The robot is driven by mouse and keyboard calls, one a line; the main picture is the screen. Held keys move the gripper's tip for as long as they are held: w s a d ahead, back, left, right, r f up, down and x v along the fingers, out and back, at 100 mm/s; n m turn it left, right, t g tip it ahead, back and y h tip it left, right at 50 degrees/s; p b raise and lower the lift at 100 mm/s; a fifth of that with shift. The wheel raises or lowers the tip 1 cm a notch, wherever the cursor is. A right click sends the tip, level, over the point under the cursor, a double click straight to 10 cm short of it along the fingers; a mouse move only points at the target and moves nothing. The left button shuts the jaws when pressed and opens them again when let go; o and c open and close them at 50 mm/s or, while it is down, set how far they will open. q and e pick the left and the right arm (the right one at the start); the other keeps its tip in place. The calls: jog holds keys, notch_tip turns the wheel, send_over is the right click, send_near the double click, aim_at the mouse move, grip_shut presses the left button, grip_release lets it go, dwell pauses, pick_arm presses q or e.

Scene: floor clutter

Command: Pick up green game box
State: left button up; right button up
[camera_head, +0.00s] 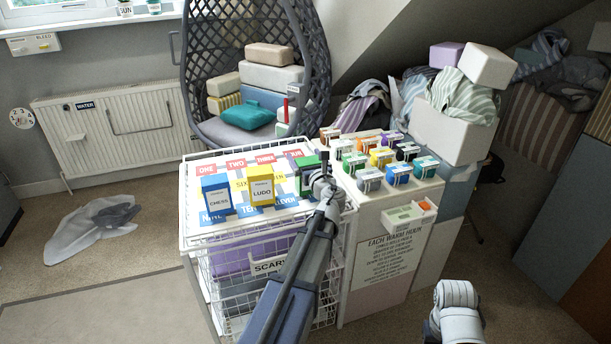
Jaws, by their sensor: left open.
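The green game box (302,181) stands upright on the white top of the wire-basket unit (216,236), near its right edge. Its right part is hidden behind my left gripper (323,164). My left gripper is open and right at the box, with the arm coming up from the bottom of the view. I cannot tell if the fingers touch the box. A blue box marked CHESS (216,198) and a yellow box marked LUDO (261,192) stand to its left.
Several small coloured boxes (381,157) stand on the white cabinet (392,235) to the right, above a small open drawer (409,216). A hanging chair (252,130) with cushions is behind. A plastic bag (92,228) lies on the floor at left.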

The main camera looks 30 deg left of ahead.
pick_arm(q)
jog(key=shift+d+r, duration=0.1)
jog(key=shift+c, duration=0.4)
jog(key=c, duration=0.9)
jog(key=shift+c, duration=0.2)
notch_tip(320, 180, up, 10)
jog(key=p, duration=1)
notch_tip(320, 180, up, 18)
jog(key=p, duration=1.8)
jog(key=shift+r, duration=0.15)
